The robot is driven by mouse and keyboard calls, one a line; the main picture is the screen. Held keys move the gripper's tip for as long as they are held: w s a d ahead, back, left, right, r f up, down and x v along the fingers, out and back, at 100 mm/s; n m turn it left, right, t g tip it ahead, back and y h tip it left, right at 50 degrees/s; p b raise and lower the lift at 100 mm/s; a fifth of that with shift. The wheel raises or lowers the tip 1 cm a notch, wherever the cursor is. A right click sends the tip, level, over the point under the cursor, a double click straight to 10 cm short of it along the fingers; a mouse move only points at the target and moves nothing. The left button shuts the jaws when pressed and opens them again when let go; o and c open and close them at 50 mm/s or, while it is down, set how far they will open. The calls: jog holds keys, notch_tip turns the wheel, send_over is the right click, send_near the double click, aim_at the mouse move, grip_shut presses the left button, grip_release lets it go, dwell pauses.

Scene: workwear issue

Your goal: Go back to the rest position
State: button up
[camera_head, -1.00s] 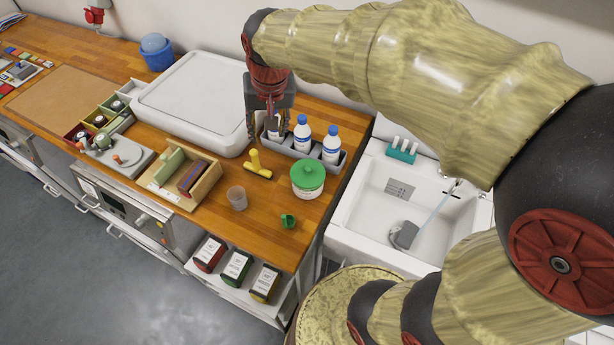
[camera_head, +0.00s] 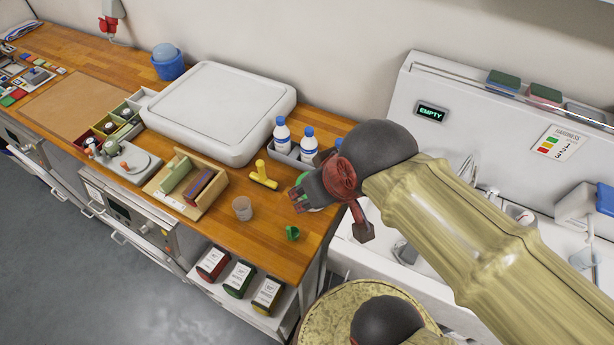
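My gripper (camera_head: 330,212) is raised over the right end of the wooden counter, near the sink. It is seen from behind and the side, and its red and dark parts point down and left. I see nothing held in it, but the wrist hides part of it and I cannot tell how far the fingers are apart. The grey bottle tray (camera_head: 293,155) stands behind it, apart from it. A white bottle with a blue cap (camera_head: 281,137) and a second such bottle (camera_head: 308,145) stand upright there. A third is mostly hidden behind my wrist.
A green-lidded jar is mostly hidden behind my gripper. A yellow fitting (camera_head: 264,176), a clear cup (camera_head: 242,208) and a small green piece (camera_head: 292,233) are nearby on the counter (camera_head: 225,238). A white sink unit (camera_head: 445,135) stands right; a large white lidded box (camera_head: 220,108) stands left.

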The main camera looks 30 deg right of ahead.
notch_tip(320, 180, down, 12)
jog(key=b, duration=1.2)
jog(key=shift+c, duration=1)
